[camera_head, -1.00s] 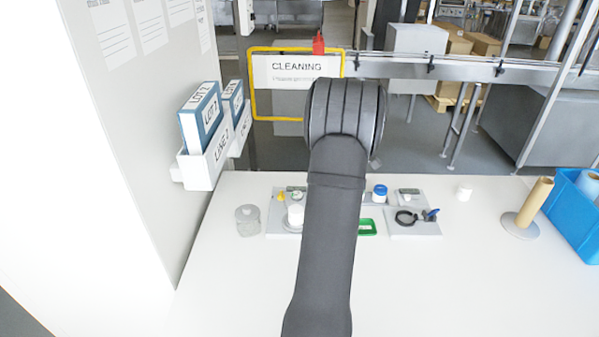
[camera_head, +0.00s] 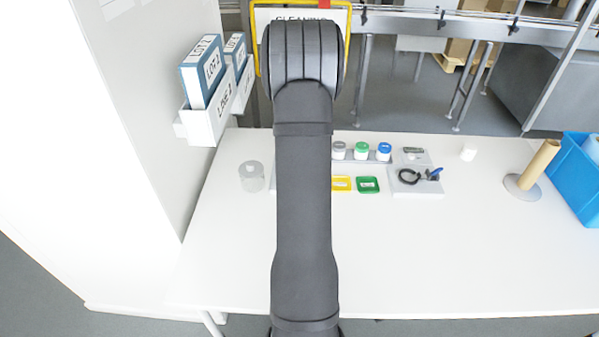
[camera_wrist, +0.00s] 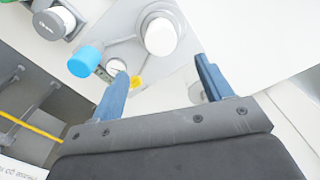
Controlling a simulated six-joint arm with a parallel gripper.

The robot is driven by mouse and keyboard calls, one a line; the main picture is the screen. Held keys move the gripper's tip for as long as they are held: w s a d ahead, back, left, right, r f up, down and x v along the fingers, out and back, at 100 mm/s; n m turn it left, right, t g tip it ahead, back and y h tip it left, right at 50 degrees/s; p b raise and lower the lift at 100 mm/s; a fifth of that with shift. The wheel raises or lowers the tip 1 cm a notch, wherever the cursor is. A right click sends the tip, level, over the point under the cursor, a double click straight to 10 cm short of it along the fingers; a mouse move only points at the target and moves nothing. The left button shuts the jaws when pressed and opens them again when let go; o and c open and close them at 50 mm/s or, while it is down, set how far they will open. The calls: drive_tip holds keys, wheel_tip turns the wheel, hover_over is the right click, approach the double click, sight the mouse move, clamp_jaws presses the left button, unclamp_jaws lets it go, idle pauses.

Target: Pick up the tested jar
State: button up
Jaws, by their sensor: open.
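In the wrist view, a white round jar or lid (camera_wrist: 160,37) stands on a light grey plate (camera_wrist: 186,62), just beyond the fingertips. It looks like the tested jar, though no mark confirms it. My gripper (camera_wrist: 160,68) is open, with its blue fingers spread and nothing between them. The white jar lies ahead of the gap, apart from both fingers as far as I can tell. In the head view, my arm hides the gripper and this spot.
A blue round-topped object (camera_wrist: 86,61) and a small yellow piece (camera_wrist: 136,82) sit near the left finger. In the head view, jars with grey, green (camera_head: 361,150) and blue (camera_head: 384,151) lids stand in a row. The front table is clear.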

wheel_tip(320, 180, down, 6)
drive_tip(key=shift+f, duration=0.2)
drive_tip(key=shift+s+d+f, duration=0.1)
drive_tip(key=shift+f, duration=1.25)
drive_tip(key=shift+s+d+f, duration=0.1)
drive_tip(key=shift+f, duration=1.2)
drive_tip(key=c, duration=1.1)
drive_tip(key=shift+r, duration=0.15)
